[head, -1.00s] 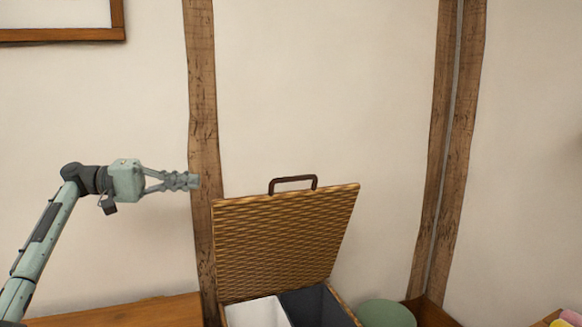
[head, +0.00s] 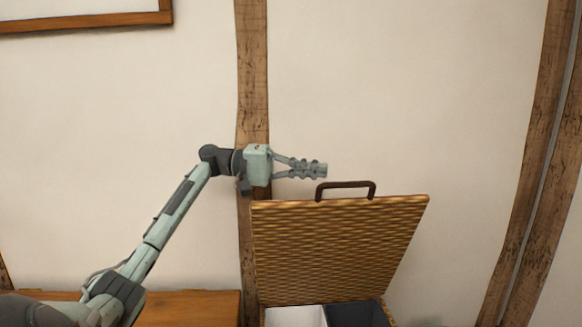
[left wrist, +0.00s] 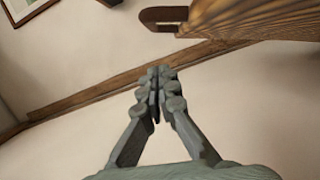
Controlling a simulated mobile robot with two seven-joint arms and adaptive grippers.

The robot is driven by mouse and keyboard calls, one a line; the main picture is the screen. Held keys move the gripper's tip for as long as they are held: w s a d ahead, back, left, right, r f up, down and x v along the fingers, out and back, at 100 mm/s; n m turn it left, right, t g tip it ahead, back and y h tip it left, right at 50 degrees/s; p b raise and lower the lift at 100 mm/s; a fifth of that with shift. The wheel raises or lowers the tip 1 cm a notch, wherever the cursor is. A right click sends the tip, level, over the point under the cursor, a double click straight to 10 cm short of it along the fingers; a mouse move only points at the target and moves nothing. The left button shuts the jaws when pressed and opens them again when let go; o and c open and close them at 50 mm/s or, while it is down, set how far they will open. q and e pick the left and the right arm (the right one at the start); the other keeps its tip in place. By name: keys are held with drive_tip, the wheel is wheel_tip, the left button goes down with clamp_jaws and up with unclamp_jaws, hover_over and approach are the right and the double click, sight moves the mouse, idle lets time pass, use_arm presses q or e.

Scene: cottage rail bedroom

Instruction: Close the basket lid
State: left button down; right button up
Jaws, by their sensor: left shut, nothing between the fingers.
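The wicker basket lid (head: 335,250) stands raised and open, leaning back a little near the wall in the head view. A dark handle (head: 346,184) sits on its top edge. Below it the basket's open inside shows a white liner (head: 296,316) and a dark liner (head: 358,314). My left gripper (head: 322,170) is shut and empty, just left of the handle and slightly above the lid's top edge. In the left wrist view the gripper (left wrist: 158,85) is shut, with the lid (left wrist: 255,20) and handle (left wrist: 162,18) beyond its tips. My right gripper is not in view.
A wooden surface (head: 190,307) lies left of the basket. Timber posts (head: 251,80) run up the pale wall behind. A framed picture (head: 90,18) hangs at upper left. The space above the lid is free.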

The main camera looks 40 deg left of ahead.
use_arm(q)
drive_tip(key=shift+s+d+f, duration=0.2)
drive_tip(key=shift+s+d, duration=0.35)
drive_tip(key=shift+d, duration=0.3)
drive_tip(key=shift+s+d+f, duration=0.15)
drive_tip(key=shift+s+d, duration=0.35)
drive_tip(key=shift+d, duration=0.35)
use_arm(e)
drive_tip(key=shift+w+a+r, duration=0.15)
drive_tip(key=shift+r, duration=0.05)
